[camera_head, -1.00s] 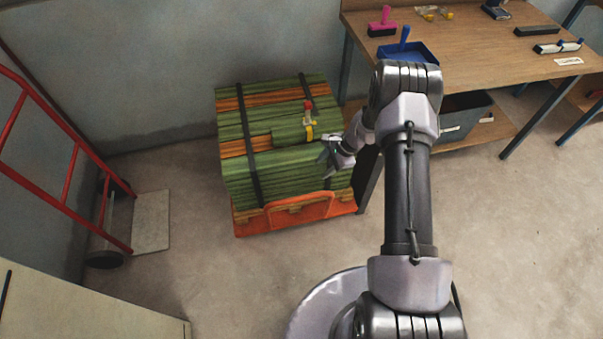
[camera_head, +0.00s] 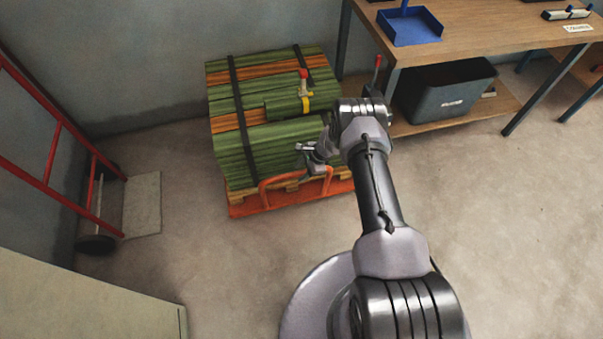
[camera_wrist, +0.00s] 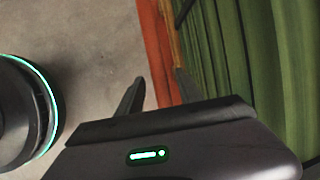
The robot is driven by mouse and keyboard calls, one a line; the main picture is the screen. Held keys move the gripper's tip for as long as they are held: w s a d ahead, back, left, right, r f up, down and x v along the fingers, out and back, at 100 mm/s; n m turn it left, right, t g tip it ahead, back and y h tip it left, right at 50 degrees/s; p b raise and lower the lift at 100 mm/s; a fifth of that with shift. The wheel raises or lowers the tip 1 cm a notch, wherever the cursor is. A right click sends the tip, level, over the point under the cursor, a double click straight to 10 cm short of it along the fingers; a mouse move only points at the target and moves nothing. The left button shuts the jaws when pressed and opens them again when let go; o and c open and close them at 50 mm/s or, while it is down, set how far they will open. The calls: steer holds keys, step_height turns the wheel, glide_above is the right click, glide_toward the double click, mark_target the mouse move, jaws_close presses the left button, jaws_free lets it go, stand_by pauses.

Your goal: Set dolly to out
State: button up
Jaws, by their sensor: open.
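The dolly (camera_head: 240,209) is a low orange-red platform with an orange looped handle (camera_head: 263,192) at its front. It carries a strapped stack of green and orange boards (camera_head: 235,165) on a wooden pallet, near the back wall. My gripper (camera_head: 302,148) is open and empty beside the front right of the stack, just above the handle's right end. I cannot tell whether it touches anything. In the wrist view my two dark fingers (camera_wrist: 158,92) stand apart, with the orange dolly edge (camera_wrist: 158,50) and the green boards (camera_wrist: 245,60) beyond them.
A wooden workbench (camera_head: 490,35) with a blue tray (camera_head: 425,30) stands at the back right, with a dark bin (camera_head: 450,100) on its lower shelf. A red hand truck (camera_head: 50,155) leans at the left. A pale cabinet (camera_head: 80,290) is front left. The floor before the dolly is clear.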

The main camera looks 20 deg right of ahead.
jaws_close()
stand_by(1.4)
